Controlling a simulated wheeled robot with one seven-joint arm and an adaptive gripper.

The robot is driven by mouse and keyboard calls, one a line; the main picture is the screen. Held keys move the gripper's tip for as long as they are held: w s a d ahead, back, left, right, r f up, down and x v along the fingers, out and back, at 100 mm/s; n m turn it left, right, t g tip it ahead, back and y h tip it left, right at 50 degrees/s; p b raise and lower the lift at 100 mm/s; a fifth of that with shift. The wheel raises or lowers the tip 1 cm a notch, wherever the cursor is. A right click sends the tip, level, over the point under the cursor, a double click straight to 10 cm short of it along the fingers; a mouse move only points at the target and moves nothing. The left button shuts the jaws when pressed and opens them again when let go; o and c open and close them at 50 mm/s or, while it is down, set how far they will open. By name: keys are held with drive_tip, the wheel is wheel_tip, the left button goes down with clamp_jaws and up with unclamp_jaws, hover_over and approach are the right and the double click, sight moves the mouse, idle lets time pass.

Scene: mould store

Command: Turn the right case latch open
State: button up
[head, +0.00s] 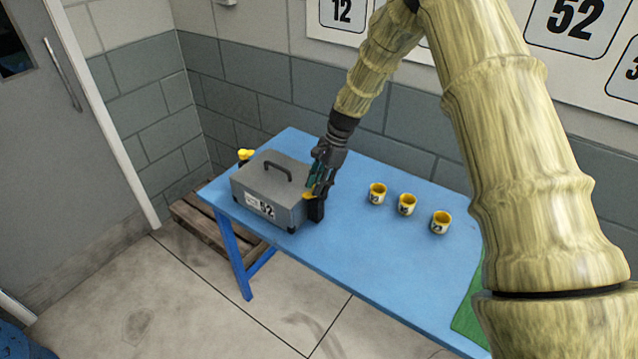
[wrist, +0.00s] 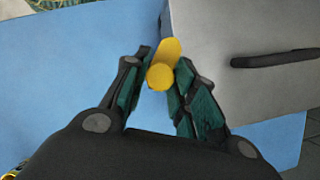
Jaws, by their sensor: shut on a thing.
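A grey case (head: 272,187) with a dark top handle and a "52" label stands on the left part of the blue table. The right case latch (wrist: 162,66) is yellow and sits at the case's right side; a bit of it also shows in the head view (head: 308,196). My gripper (head: 312,190) is at that right side, pointing down. In the wrist view my gripper (wrist: 163,80) has its two fingers closed on either side of the yellow latch. The case (wrist: 250,60) and its handle fill the right of that view. The latch's mounting is partly hidden.
Three yellow-rimmed cups, the left (head: 377,193), middle (head: 407,204) and right (head: 441,222), stand on the blue table (head: 345,250) to the right. Another yellow piece (head: 245,155) shows at the case's left side. A green mat (head: 470,318) lies at the right. A wooden pallet (head: 205,228) lies below.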

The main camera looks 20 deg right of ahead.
drive_tip(key=n+g, duration=0.1)
drive_tip(key=n, duration=0.2)
drive_tip(key=n+g+h, duration=0.1)
drive_tip(key=n, duration=0.2)
drive_tip(key=shift+w+n+h, duration=0.1)
drive_tip(key=shift+n+h, duration=0.2)
idle(0.5)
drive_tip(key=o, duration=1)
drive_tip(key=v, duration=1.2)
drive_tip(key=shift+w+d, duration=0.1)
drive_tip(key=shift+w, duration=0.05)
drive_tip(key=shift+f, duration=0.1)
